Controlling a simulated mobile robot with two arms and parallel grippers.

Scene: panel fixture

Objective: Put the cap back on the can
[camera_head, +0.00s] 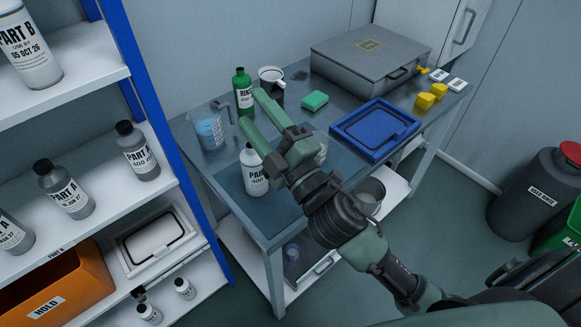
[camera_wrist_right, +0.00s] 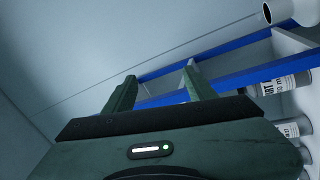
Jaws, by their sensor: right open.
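My right gripper (camera_head: 251,108) is open over the left part of the metal bench, its fingers pointing at the back left. In the right wrist view its two fingers (camera_wrist_right: 157,78) are apart with nothing between them. A white bottle labelled PART A (camera_head: 254,174) stands below the near finger, its top close to the finger in the picture. A green RINSE bottle (camera_head: 243,98) with a dark top stands behind the fingertips. A dark container with a white top (camera_head: 271,79) stands beside it. I cannot tell which container is the can, and no loose cap is clear. My left gripper is not in view.
On the bench (camera_head: 292,227) are a jug (camera_head: 209,132), a green sponge (camera_head: 314,101), a blue tray (camera_head: 349,149), a grey case (camera_head: 365,55) and yellow blocks (camera_head: 425,101). A shelf of bottles (camera_head: 170,182) stands left. A dark bin (camera_head: 528,198) stands right.

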